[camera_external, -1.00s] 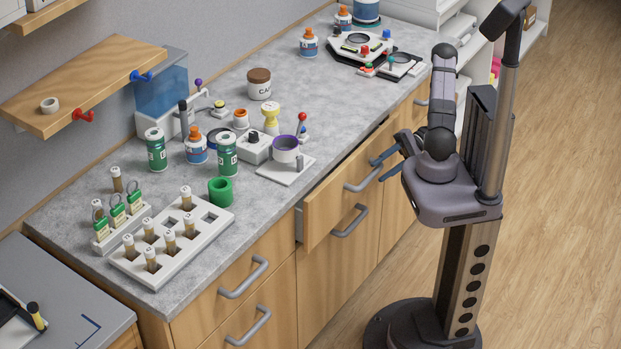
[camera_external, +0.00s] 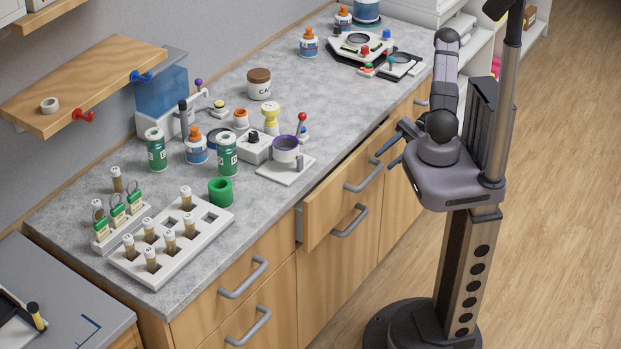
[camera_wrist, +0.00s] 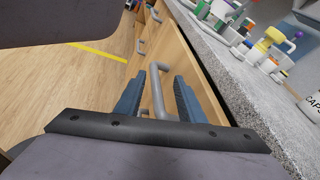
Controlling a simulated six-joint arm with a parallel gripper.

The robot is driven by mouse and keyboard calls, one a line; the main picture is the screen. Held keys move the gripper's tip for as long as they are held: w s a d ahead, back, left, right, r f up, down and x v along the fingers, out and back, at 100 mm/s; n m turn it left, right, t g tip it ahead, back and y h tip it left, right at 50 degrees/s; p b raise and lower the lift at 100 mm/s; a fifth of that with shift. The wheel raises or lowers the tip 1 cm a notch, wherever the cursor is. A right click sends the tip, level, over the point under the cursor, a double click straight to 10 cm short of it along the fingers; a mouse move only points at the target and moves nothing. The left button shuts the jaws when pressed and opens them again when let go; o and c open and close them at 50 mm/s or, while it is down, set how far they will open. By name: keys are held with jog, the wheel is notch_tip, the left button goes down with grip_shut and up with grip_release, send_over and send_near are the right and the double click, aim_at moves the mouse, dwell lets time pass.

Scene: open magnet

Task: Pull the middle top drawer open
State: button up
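The middle top drawer (camera_external: 328,205) stands partly open, its wooden front out from the cabinet and its light side wall showing at the left end. Its grey bar handle (camera_external: 363,175) is on the front. My gripper (camera_external: 382,161) is just right of this handle, with its two blue fingers apart. In the wrist view the fingers (camera_wrist: 158,76) are open, one on each side of the grey handle (camera_wrist: 157,97). A clear gap shows on both sides of the bar, so they do not grip it. The drawer's inside is mostly hidden.
The grey countertop (camera_external: 280,135) above holds jars, a test tube rack (camera_external: 172,240) and small devices. Other handles (camera_external: 243,278) stick out from neighbouring fronts, one directly below (camera_external: 350,220). The wooden floor (camera_external: 545,200) to the right is clear.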

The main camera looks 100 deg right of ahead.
notch_tip(320, 180, up, 5)
jog(key=s+m+p, duration=0.1)
jog(key=m+p, duration=0.5)
jog(key=m, duration=0.1)
jog(key=m+g+p, duration=0.1)
jog(key=m, duration=1.3)
send_near(367, 180)
jog(key=shift+w+a+f+m+t+b, duration=0.1)
jog(key=shift+w+f+m+t+b, duration=0.25)
jog(key=shift+m+b, duration=1.25)
jog(key=shift+w+f+m+t+b, duration=0.1)
jog(key=shift+f+m+t+b, duration=0.35)
jog(key=shift+m+b, duration=1.2)
jog(key=shift+w+a+f+m+t+b, duration=0.15)
jog(key=shift+f+m+b, duration=0.6)
jog(key=shift+b, duration=1.55)
jog(key=shift+w+r, duration=0.1)
jog(key=shift+r, duration=0.05)
jog(key=shift+p+x, duration=0.55)
jog(key=shift+x, duration=3)
jog(key=shift+d, duration=0.1)
